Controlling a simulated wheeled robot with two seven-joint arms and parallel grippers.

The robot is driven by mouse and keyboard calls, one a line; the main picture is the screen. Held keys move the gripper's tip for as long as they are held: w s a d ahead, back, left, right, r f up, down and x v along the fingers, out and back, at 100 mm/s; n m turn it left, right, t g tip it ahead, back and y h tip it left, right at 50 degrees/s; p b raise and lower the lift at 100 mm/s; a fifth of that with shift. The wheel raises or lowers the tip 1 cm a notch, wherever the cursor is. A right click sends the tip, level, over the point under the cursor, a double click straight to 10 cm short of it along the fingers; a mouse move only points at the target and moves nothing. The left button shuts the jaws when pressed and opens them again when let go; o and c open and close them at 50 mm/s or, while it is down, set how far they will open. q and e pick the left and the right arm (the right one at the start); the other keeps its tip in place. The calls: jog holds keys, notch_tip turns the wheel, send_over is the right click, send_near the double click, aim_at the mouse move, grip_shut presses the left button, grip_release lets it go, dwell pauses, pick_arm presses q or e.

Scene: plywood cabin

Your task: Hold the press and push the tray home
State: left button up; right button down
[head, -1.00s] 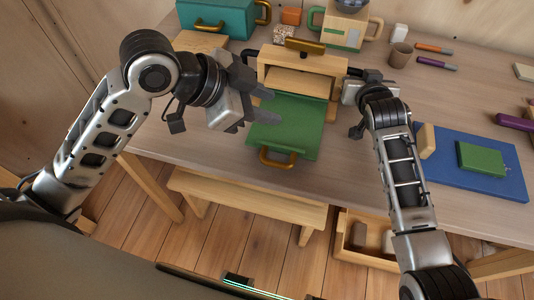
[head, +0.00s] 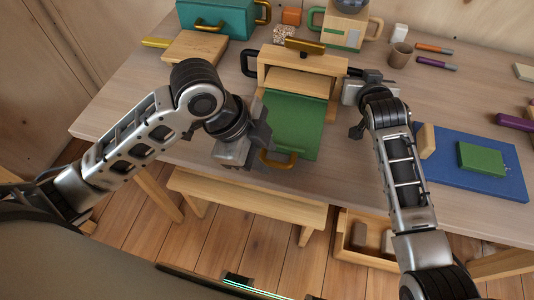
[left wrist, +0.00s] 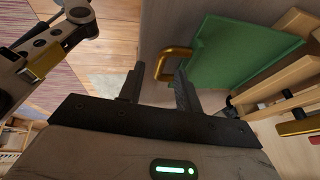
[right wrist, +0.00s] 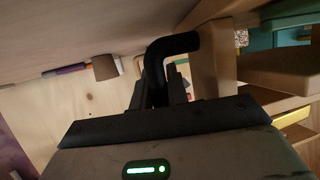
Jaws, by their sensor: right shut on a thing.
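The wooden press (head: 302,62) stands on the table with a brass-coloured bar on top and a black handle on each side. The green tray (head: 295,122) sticks out of its front, its brass handle (head: 278,161) towards me. My right gripper (head: 354,80) is shut on the press's right black handle (right wrist: 170,48). My left gripper (head: 262,146) is at the tray's front left, close to the brass handle. In the left wrist view its fingers (left wrist: 158,85) are apart, with the brass handle (left wrist: 170,62) just beyond the tips.
A teal box (head: 215,18) and a wooden board (head: 195,47) are at the back left. A blue mat (head: 470,180) with a green block (head: 482,159) lies at the right. A stool (head: 245,205) and an open wooden drawer (head: 350,248) are below the table's front edge.

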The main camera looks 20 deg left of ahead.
aim_at(289, 117)
pick_arm(q)
jog(key=shift+x, duration=1)
jog(key=shift+c, duration=0.3)
grip_shut()
jog(key=w, duration=1.2)
jog(key=shift+w, duration=0.35)
pick_arm(e)
jog(key=shift+a, duration=0.1)
pick_arm(q)
jog(key=shift+o, duration=0.3)
grip_release()
jog(key=shift+r, duration=0.1)
